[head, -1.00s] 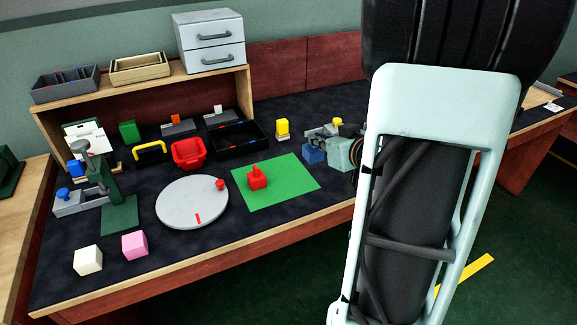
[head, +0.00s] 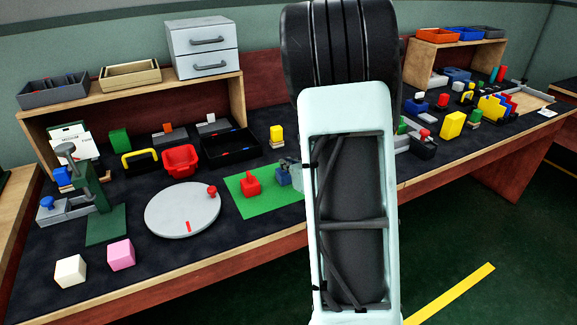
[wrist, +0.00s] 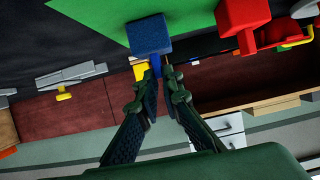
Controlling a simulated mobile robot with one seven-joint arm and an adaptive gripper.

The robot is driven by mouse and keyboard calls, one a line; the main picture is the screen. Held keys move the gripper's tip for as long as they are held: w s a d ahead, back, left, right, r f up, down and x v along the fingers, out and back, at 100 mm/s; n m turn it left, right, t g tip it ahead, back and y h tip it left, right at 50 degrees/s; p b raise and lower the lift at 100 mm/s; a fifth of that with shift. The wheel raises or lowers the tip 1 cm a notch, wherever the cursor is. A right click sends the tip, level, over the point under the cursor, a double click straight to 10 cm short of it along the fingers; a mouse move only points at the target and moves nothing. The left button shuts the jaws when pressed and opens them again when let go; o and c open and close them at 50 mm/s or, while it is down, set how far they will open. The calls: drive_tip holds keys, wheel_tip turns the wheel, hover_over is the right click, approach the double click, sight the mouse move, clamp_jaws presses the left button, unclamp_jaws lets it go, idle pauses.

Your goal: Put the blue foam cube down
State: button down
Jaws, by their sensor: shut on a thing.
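The blue foam cube (head: 283,177) is at the right part of the green mat (head: 262,205), just right of a red knobbed block (head: 250,184). My gripper (wrist: 158,64) is shut on the cube, which shows at its fingertips in the wrist view (wrist: 149,34). The green mat (wrist: 98,14) lies beyond the cube there, and the red block (wrist: 243,20) is to the right, apart from it. I cannot tell whether the cube touches the mat. My forearm hides most of the gripper in the head view.
A grey turntable (head: 170,216) with a small red knob lies left of the mat. A red bin (head: 180,160), a black tray (head: 231,146) and a yellow block (head: 276,134) stand behind. The mat's front part is bare. White and pink cubes (head: 121,254) sit front left.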

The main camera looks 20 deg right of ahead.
drive_tip(key=shift+f, duration=0.15)
drive_tip(key=c, duration=2.1)
unclamp_jaws()
drive_tip(key=shift+r, duration=0.2)
drive_tip(key=shift+s+r, duration=0.15)
drive_tip(key=shift+r, duration=0.05)
drive_tip(key=p+v, duration=0.2)
drive_tip(key=v, duration=0.9)
drive_tip(key=shift+s, duration=0.35)
